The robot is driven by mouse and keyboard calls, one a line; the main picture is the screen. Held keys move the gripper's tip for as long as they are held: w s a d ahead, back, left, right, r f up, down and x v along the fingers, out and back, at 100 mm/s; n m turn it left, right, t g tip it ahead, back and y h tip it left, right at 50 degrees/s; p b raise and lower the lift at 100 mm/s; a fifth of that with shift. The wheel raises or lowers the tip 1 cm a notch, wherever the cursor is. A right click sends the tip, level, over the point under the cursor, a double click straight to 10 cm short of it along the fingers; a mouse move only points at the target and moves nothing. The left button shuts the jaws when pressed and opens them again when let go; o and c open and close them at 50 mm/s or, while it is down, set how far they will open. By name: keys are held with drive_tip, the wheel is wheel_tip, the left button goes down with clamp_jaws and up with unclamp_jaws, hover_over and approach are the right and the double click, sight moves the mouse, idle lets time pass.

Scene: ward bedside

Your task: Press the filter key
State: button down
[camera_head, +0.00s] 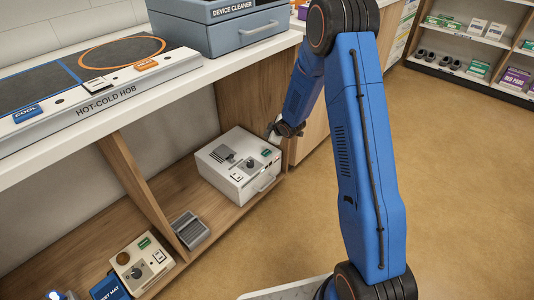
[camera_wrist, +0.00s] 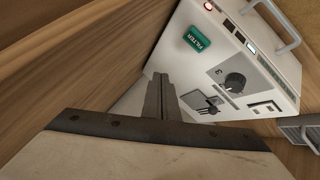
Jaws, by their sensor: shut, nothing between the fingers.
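The filter key (camera_wrist: 197,39) is a green button labelled FILTER on the top panel of a white box-shaped device (camera_wrist: 183,71). In the head view the device (camera_head: 213,171) sits on the low wooden shelf, and the small green key (camera_head: 266,153) shows near its right edge. My gripper (camera_wrist: 160,77) is shut and empty in the wrist view, its fingertips below and left of the key and apart from it in the picture. In the head view my gripper (camera_head: 273,130) is at the device's back right corner, partly hidden by my wrist; its height above the panel is unclear.
The panel also has a dark knob (camera_wrist: 235,82), a red light (camera_wrist: 209,6) and switches. A handle (camera_wrist: 277,22) juts from its front. Wooden shelf panels (camera_head: 259,92) and the worktop (camera_head: 107,117) stand close by. A second device (camera_head: 140,262) sits front left. The floor at right is clear.

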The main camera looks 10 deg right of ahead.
sight(268, 154)
drive_tip(key=shift+f, duration=4.35)
drive_tip(key=shift+f, duration=0.1)
drive_tip(key=shift+f, duration=0.35)
drive_tip(key=shift+f, duration=0.35)
drive_tip(key=shift+r, duration=0.8)
drive_tip(key=shift+r, duration=2.5)
